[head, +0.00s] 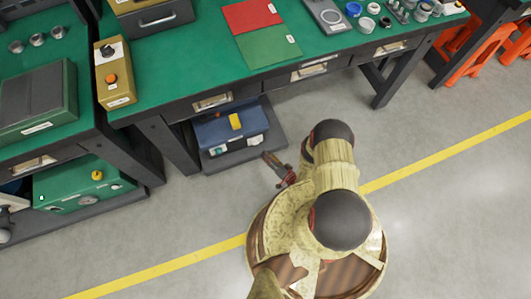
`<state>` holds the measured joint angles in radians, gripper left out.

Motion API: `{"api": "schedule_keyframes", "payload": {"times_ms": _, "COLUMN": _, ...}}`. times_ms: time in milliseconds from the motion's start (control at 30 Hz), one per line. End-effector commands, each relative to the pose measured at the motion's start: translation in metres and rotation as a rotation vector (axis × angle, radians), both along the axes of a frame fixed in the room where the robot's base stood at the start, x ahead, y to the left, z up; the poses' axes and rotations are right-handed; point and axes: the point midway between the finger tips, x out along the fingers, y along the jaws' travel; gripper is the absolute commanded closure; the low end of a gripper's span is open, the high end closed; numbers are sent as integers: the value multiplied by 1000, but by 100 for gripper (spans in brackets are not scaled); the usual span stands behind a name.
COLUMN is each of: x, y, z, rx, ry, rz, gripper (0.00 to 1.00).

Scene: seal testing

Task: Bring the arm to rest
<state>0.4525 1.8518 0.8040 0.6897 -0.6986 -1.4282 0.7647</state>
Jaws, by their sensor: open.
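My arm (335,180) is folded above my round base on the floor, with its yellowish links and dark joint caps showing. My gripper (273,161) sticks out to the left of the arm, low in front of the workbench and close to the blue unit in the picture. It is small here and partly hidden by the arm. It is open, and I see nothing held in it.
A green-topped workbench (200,68) with drawers stands ahead, bearing red and green mats (268,46) and small parts. A blue unit (228,130) sits beneath it. Another bench (85,122) is at left. Open floor (445,225) with a yellow line lies right.

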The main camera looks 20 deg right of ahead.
Motion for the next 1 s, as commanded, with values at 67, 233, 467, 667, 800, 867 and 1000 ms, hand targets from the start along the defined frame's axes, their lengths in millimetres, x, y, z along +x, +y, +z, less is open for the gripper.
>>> {"api": "schedule_keyframes", "payload": {"times_ms": 67, "x": -3, "y": -1, "z": 1, "rx": 0, "ry": 0, "rz": -2, "gripper": 52}}
{"api": "schedule_keyframes", "payload": {"times_ms": 233, "x": -5, "y": -1, "z": 2, "rx": 0, "ry": 0, "rz": 0, "gripper": 52}}
{"api": "schedule_keyframes", "payload": {"times_ms": 467, "x": -5, "y": -1, "z": 2, "rx": 0, "ry": 0, "rz": 0, "gripper": 52}}
{"api": "schedule_keyframes", "payload": {"times_ms": 667, "x": -5, "y": -1, "z": 2, "rx": 0, "ry": 0, "rz": 0, "gripper": 52}}
{"api": "schedule_keyframes", "payload": {"times_ms": 800, "x": -5, "y": -1, "z": 11, "rx": 0, "ry": -1, "rz": 1, "gripper": 52}}
{"api": "schedule_keyframes", "payload": {"times_ms": 867, "x": -5, "y": -1, "z": 21, "rx": 0, "ry": -1, "rz": 1, "gripper": 52}}
{"api": "schedule_keyframes", "payload": {"times_ms": 1000, "x": -4, "y": -1, "z": 58, "rx": 0, "ry": -1, "rz": 0, "gripper": 52}}
